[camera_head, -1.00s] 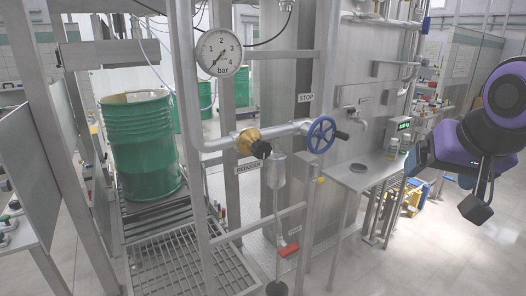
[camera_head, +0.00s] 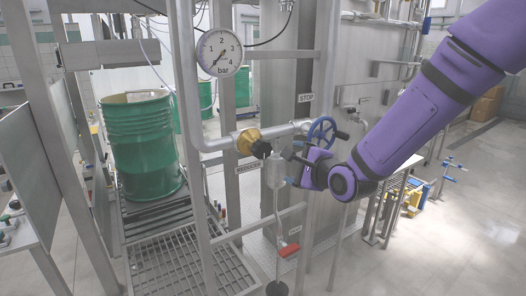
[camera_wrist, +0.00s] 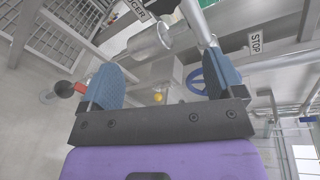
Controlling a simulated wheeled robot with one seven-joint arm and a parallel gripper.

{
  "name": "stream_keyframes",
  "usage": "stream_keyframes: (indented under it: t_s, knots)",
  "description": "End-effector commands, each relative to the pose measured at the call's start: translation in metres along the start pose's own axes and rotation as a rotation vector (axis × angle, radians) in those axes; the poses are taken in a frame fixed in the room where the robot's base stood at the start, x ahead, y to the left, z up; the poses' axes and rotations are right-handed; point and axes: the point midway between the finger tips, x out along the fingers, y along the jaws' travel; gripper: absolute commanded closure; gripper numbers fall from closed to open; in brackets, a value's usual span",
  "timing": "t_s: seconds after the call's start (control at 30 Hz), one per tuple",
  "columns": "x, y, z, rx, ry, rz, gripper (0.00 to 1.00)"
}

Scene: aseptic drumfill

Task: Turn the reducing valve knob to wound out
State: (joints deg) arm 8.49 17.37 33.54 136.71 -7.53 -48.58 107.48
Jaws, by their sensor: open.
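The reducing valve has a brass body (camera_head: 247,140) with a black knob (camera_head: 261,149) on its front, on the horizontal pipe below the gauge. My gripper (camera_head: 289,169) is just right of and below the knob in the head view, apart from it, near the grey cylinder under the pipe. In the wrist view its two blue fingers stand wide apart with nothing held between them (camera_wrist: 163,78). I cannot make out the knob in the wrist view. The pressure gauge (camera_head: 219,53) reads in bar; its needle points to the lower left.
The grey cylinder (camera_wrist: 150,44) hangs close ahead of the fingers. A red lever (camera_head: 289,250) is lower down. A green drum (camera_head: 143,146) stands on rollers at the left.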

Motion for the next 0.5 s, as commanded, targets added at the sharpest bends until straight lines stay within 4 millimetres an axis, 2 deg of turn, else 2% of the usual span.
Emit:
stream_keyframes:
  t_s: [0.1,0.2,0.33,0.5]
  knots:
    - [0.015,0.010,0.007,0.202,-0.070,-0.066,0.13]
    - [0.021,0.012,0.012,0.324,-0.116,-0.109,0.13]
    - [0.025,0.013,0.015,0.410,-0.149,-0.138,0.13]
    - [0.034,0.011,0.018,0.430,-0.157,-0.146,0.13]
